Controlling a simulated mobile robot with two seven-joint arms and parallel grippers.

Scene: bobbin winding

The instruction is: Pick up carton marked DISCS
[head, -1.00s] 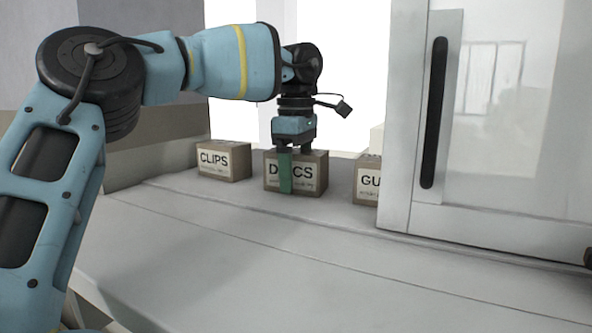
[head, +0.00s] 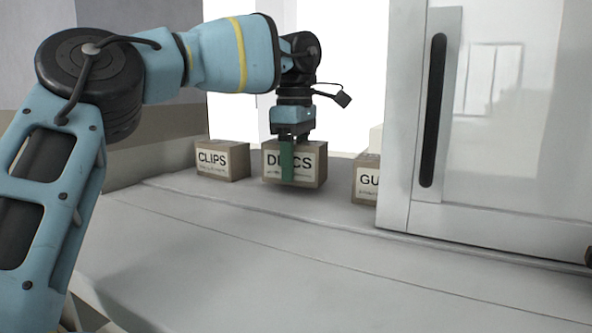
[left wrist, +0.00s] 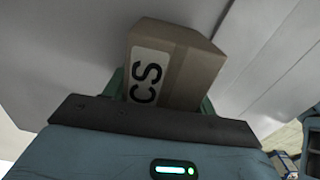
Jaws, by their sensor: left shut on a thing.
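The carton marked DISCS (head: 308,164) is a brown box with a white label, in the middle of the head view. My left gripper (head: 287,164) comes down on it from above and is shut on it, with a green finger across the front of the label. A shadow shows under the carton, which appears slightly raised off the surface. In the left wrist view the carton (left wrist: 185,65) sits between the green fingers, with the letters CS showing. The rest of the label is hidden. My right gripper is not clearly in view.
The CLIPS carton (head: 222,160) stands to the left. A carton marked GU (head: 367,180) stands to the right, partly hidden by a sliding door panel (head: 423,150) with a black handle. The grey surface (head: 270,245) in front is clear.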

